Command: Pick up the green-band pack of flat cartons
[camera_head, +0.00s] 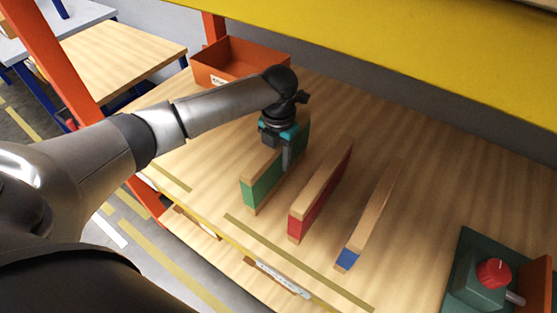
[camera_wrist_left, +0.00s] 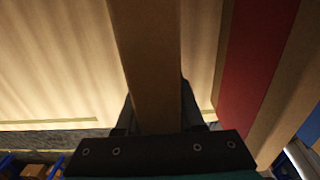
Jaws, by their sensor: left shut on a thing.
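The green-band pack of flat cartons (camera_head: 263,180) stands on edge on the wooden table, its green band facing the front left. My left gripper (camera_head: 288,152) is above it and shut on its upper part. In the left wrist view the pack's cardboard edge (camera_wrist_left: 148,60) runs between the two dark fingers of my left gripper (camera_wrist_left: 158,112). The fingertips are partly hidden by the pack. Whether the pack touches the table or is slightly raised, I cannot tell. My right gripper is not in view.
A red-band pack (camera_head: 302,216) stands close to the right, also in the wrist view (camera_wrist_left: 255,65). A blue-band pack (camera_head: 348,260) is further right. An orange bin (camera_head: 240,76) stands behind. A green box with a red button (camera_head: 492,272) is at the right. A yellow beam (camera_head: 400,40) crosses above.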

